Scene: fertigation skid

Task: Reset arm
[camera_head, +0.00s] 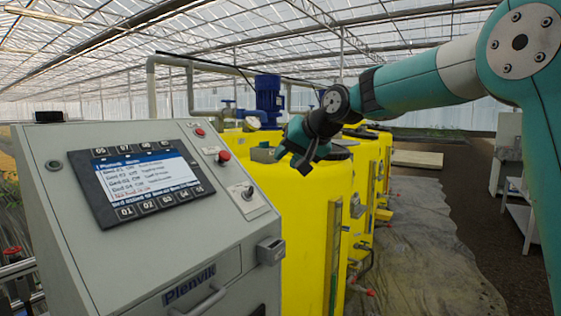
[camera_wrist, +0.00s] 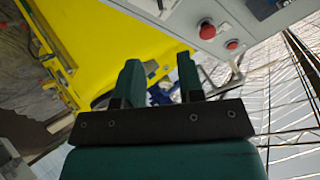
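My teal and black arm reaches in from the right in the head view, and my gripper (camera_head: 289,161) hangs in the air in front of the upper part of a yellow tank (camera_head: 300,215). In the wrist view my gripper (camera_wrist: 158,72) shows two dark green fingers standing apart, with nothing held between them. The yellow tank (camera_wrist: 120,35) lies beyond the fingers there. Whether the fingertips are clear of the tank is hard to judge, but no contact shows.
A grey control cabinet (camera_head: 235,255) with a lit screen (camera_head: 146,180), a red button (camera_head: 224,156) and a key switch (camera_head: 247,192) stands left of my gripper. More yellow tanks and a blue motor (camera_head: 268,97) are behind. The floor at right (camera_head: 430,250) is largely open.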

